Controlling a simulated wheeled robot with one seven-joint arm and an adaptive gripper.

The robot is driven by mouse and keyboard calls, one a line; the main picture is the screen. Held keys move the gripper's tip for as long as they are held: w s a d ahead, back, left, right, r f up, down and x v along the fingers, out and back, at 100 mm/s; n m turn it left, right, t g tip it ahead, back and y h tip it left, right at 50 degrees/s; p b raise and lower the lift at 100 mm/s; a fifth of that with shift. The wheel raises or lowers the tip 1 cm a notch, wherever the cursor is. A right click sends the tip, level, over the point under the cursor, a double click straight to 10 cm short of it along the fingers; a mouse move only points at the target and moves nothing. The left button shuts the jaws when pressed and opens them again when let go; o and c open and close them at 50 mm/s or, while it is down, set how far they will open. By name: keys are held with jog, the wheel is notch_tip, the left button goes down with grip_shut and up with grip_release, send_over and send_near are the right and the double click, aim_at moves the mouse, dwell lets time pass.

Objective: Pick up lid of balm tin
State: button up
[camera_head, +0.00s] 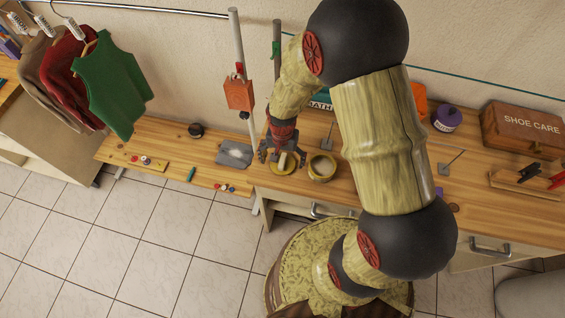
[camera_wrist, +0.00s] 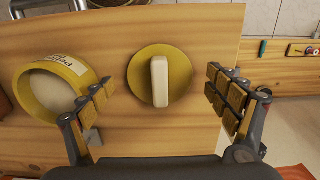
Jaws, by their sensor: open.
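The lid of the balm tin, a yellow disc (camera_wrist: 141,91) with a pale upright bar handle, lies on the wooden bench top. In the head view the lid (camera_head: 284,170) is mostly under my gripper (camera_head: 281,157). In the wrist view my gripper (camera_wrist: 161,97) is open, with one padded finger on each side of the lid and nothing between them but the lid's handle; I cannot tell the height gap. The open balm tin (camera_wrist: 91,78), a round yellow-rimmed tin with a label, stands left of the lid. It stands to the right in the head view (camera_head: 321,178).
A grey metal plate (camera_head: 234,154) and a hanging orange box (camera_head: 240,94) are left of my gripper. A purple-labelled jar (camera_head: 447,117) and a wooden shoe care box (camera_head: 523,130) stand at the right. The lower bench at left holds small items.

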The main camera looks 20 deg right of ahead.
jog(key=shift+f, duration=0.3)
jog(key=shift+c, duration=0.6)
jog(key=c, duration=0.8)
jog(key=shift+s, duration=0.1)
jog(key=c, duration=0.3)
jog(key=shift+c, duration=0.4)
